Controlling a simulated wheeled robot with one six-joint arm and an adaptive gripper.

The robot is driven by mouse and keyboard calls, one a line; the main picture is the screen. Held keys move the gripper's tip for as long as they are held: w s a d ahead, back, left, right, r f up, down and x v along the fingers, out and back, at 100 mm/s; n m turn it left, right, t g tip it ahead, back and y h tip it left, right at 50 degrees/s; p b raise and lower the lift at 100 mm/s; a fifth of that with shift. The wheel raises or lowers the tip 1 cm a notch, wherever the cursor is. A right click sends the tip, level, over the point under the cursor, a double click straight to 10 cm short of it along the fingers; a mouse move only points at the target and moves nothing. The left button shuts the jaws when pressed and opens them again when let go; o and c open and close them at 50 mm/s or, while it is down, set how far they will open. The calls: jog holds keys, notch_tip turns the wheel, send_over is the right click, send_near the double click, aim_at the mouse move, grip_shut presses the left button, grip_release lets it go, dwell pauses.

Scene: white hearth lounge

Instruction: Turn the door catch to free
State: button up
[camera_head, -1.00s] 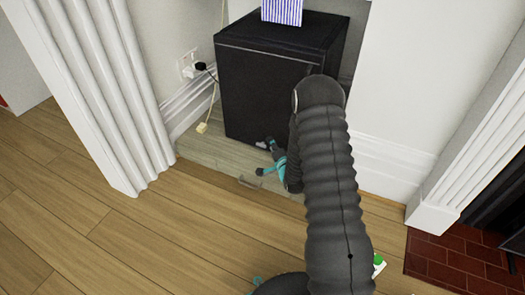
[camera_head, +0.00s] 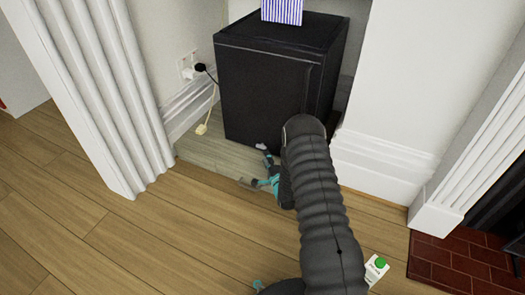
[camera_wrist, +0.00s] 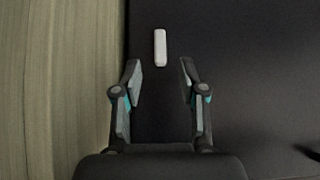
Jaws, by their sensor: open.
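The door catch is a small pale grey bar (camera_wrist: 160,47) on the dark face of the black cabinet (camera_head: 262,90). In the wrist view it stands lengthwise, just beyond and between my fingertips. A small pale spot low on the cabinet front in the head view may be the same catch. My gripper (camera_wrist: 160,66) is open and empty, with one finger on each side of the line to the catch; no contact shows. In the head view my gripper (camera_head: 256,169) is at the cabinet's lower front, partly hidden by my arm.
The cabinet stands in an alcove with a striped box (camera_head: 282,11) on top. A plug and cable (camera_head: 201,68) are on the left wall. A white carton with a green cap (camera_head: 376,268) stands on the floor at right. The wooden floor (camera_head: 130,230) at left is clear.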

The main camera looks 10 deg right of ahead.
aim_at(262, 148)
jog(key=shift+w+a+b, duration=0.1)
jog(key=shift+w+a, duration=0.05)
jog(key=shift+w, duration=0.85)
jog(key=shift+w+a+b, duration=0.1)
jog(key=shift+w+a, duration=0.1)
jog(key=shift+w, duration=0.8)
jog(key=shift+w+a+b, duration=0.1)
jog(key=shift+w+a, duration=0.05)
jog(key=shift+w, duration=0.85)
